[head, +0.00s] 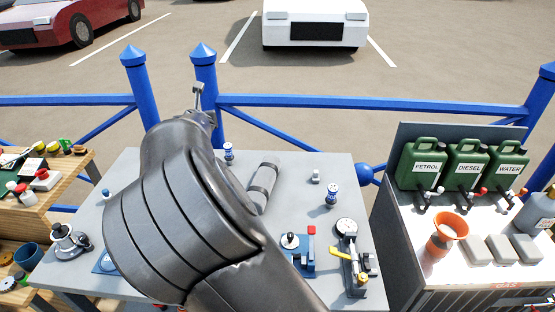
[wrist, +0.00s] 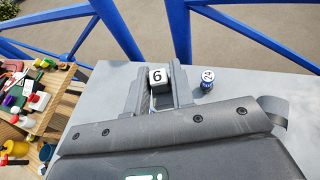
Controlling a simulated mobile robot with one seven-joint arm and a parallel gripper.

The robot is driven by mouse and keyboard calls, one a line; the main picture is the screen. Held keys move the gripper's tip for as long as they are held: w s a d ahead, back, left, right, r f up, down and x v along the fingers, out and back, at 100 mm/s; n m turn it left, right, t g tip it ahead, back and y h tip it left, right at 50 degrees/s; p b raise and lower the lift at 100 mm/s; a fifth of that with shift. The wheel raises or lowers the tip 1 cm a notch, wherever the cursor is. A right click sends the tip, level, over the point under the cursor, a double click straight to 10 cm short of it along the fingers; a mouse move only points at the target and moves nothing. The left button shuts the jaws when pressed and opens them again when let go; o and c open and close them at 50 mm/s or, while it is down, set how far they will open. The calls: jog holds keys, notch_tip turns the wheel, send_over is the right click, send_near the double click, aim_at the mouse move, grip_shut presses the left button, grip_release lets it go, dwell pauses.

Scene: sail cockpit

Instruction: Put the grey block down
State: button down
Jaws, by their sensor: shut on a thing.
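The grey block (wrist: 157,78), a small pale cube with a black 6 on its face, is between the fingertips of my gripper (wrist: 156,88) in the wrist view. My gripper is shut on it near the far edge of the grey table (wrist: 235,90). I cannot tell whether the block touches the tabletop. In the head view my arm hides most of the gripper (head: 200,97), and the block cannot be made out there. The grey table (head: 330,170) is partly hidden by my arm.
A blue and white winch-like piece (wrist: 207,80) stands close right of the gripper. Blue railings (head: 380,107) run behind the table. Green cans (head: 468,162) are at right.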

jog(key=w+d+f+m+h, duration=0.15)
jog(key=d+f, duration=0.35)
jog(key=d, duration=0.9)
jog(key=w+d+f+m+h, duration=0.15)
jog(key=d+f, duration=0.35)
jog(key=d, duration=0.9)
jog(key=d+f+m+h, duration=0.15)
jog(key=d+f, duration=0.25)
jog(key=d, duration=1)
jog(key=w+a+r+n+g+y, duration=0.2)
jog(key=w+a+n+g+y, duration=0.1)
jog(key=w+a+n+y, duration=0.7)
jog(key=w+a+f+n+g, duration=0.1)
jog(key=a+f, duration=0.1)
jog(key=a, duration=0.1)
jog(key=w+a+f+n+g+y, duration=0.1)
jog(key=a+f+g, duration=0.1)
jog(key=a+f, duration=0.1)
jog(key=w+a+f+n+g+y, duration=0.1)
jog(key=a+f+n, duration=0.1)
jog(key=a, duration=0.1)
jog(key=shift+w+f+g, duration=0.4)
notch_tip(320, 180, down, 4)
jog(key=shift+a+f, duration=0.1)
jog(key=shift+a, duration=0.05)
